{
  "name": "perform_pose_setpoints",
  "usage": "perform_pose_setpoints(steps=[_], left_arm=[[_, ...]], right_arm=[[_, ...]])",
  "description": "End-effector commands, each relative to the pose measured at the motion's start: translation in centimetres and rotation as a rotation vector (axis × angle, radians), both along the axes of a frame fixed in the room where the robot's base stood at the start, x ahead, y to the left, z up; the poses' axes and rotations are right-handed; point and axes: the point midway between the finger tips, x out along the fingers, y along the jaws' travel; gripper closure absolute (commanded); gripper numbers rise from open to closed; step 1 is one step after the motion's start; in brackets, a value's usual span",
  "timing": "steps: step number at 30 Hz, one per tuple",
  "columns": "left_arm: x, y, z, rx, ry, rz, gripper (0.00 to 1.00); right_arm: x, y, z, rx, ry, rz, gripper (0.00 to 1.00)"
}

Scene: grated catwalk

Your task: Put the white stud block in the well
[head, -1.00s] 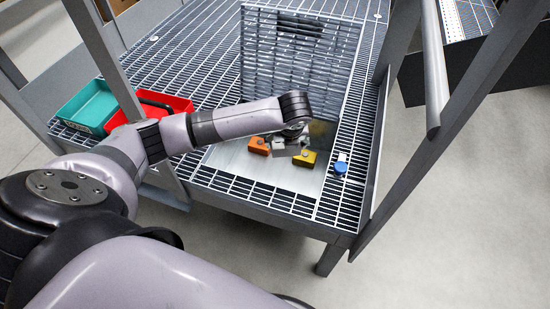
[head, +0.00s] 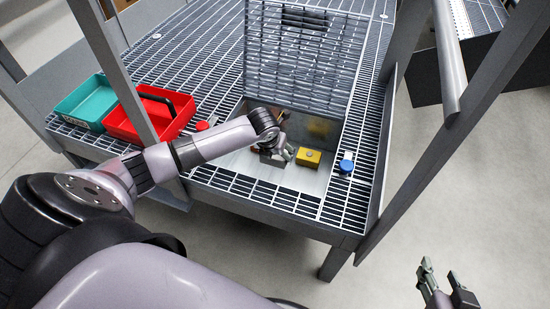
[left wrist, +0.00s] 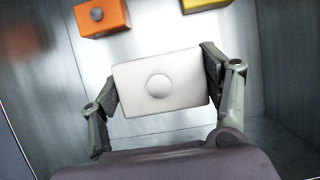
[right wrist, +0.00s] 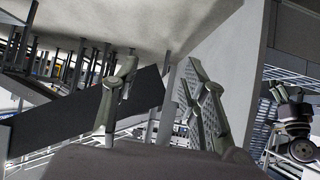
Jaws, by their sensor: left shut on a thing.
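The white stud block (left wrist: 135,92), a pale box with a round stud on top, is between the fingers of my left gripper (left wrist: 160,92), which is shut on it. My left gripper (head: 288,153) is inside the metal-walled well (left wrist: 285,60); in the head view the well (head: 322,126) lies in the grating, and my wrist mostly hides the block. I cannot tell whether the block touches the well floor. My right gripper (head: 447,285) is open and empty, away from the catwalk; its spread fingers also show in the right wrist view (right wrist: 158,85).
A yellow stud block (head: 308,158) and an orange one (left wrist: 101,17) are by the white block. A grated lid (head: 300,55) stands open behind. A blue knob (head: 346,166) is at right. Red (head: 120,125) and teal (head: 68,102) trays are at left, near posts and a handrail.

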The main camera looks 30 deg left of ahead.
Motion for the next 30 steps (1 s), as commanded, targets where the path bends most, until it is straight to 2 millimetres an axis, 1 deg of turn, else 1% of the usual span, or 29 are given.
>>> perform_pose_setpoints(steps=[1, 5, 6, 9, 12, 16, 23, 30], left_arm=[[0.0, 0.0, -1.1, -0.001, 0.001, 0.001, 0.61], [-0.1, 0.0, -3.1, -0.001, 0.002, 0.001, 0.61], [0.0, 0.0, -3.6, -0.001, 0.002, 0.001, 0.61], [0.0, 0.0, -5.1, -0.002, 0.001, 0.001, 0.61], [0.0, 0.0, -6.3, 0.0, 0.001, 0.001, 0.61], [0.0, 0.0, -7.4, 0.0, 0.0, 0.001, 0.61], [0.0, 0.0, -8.4, -0.001, 0.001, 0.001, 0.61], [0.0, 0.0, -10.7, 0.0, 0.0, 0.001, 0.61]], right_arm=[[0.9, 0.4, 0.6, 0.015, -0.06, 0.004, 0.6], [2.9, 1.3, 3.2, 0.054, -0.229, 0.017, 0.6], [3.4, 1.6, 4.2, 0.067, -0.283, 0.02, 0.6], [4.4, 2.2, 6.6, 0.099, -0.417, 0.029, 0.6], [5.0, 2.7, 8.9, 0.13, -0.54, 0.036, 0.6], [5.2, 3.1, 11.2, 0.159, -0.654, 0.043, 0.6], [5.2, 3.3, 13.1, 0.185, -0.756, 0.049, 0.6], [4.2, 3.7, 17.2, 0.246, -0.985, 0.06, 0.6]])
